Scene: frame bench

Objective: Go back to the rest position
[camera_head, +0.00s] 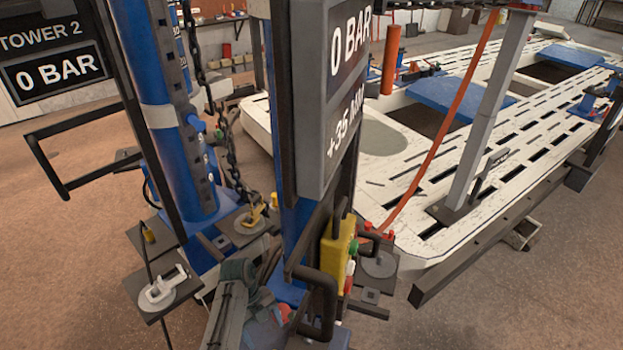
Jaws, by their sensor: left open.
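My left gripper (243,271) shows at the bottom centre, dark grey, at the end of my arm coming up from the lower edge. It is open, and I see nothing held in it. It is in front of the blue tower with the gauge display (325,90); I cannot tell whether it touches anything there. My right gripper is not in view.
A second blue tower (165,110) with a chain stands at the left. Small plates carry a white clamp (163,287) and a yellow clamp (254,211). The slotted white bench (440,240) fills the right, with a grey post (490,115) and an orange hose (440,130). Brown floor is clear at lower left.

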